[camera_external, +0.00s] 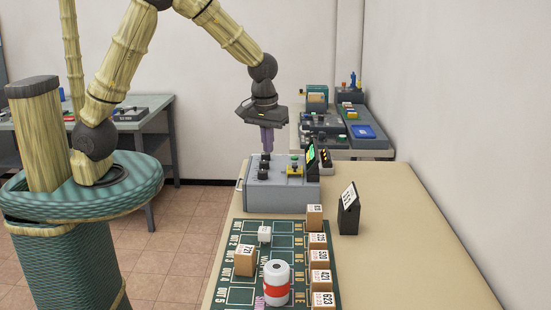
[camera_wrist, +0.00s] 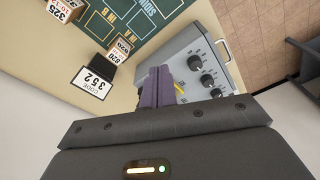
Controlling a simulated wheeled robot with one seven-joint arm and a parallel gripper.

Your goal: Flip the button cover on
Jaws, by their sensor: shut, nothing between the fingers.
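The grey control box (camera_external: 282,200) stands on the far part of the beige table. On its top sits a small yellow-based button unit (camera_external: 295,170) with a green part; whether its cover is up or down is too small to tell. My gripper (camera_external: 267,152) points down above the left part of the box, left of the button unit, with its purple fingers shut and empty. In the wrist view, the fingers (camera_wrist: 158,84) hide most of the button area, and only a yellow sliver (camera_wrist: 180,88) shows beside them. The box (camera_wrist: 176,48) also shows there.
Black knobs (camera_wrist: 208,80) stand on the box close to my fingers. A green-lit screen (camera_external: 311,155) rises at its right. A black code stand (camera_external: 348,212), small boxes (camera_external: 245,261) and a red-white can (camera_external: 277,284) are nearer. The table's right side is clear.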

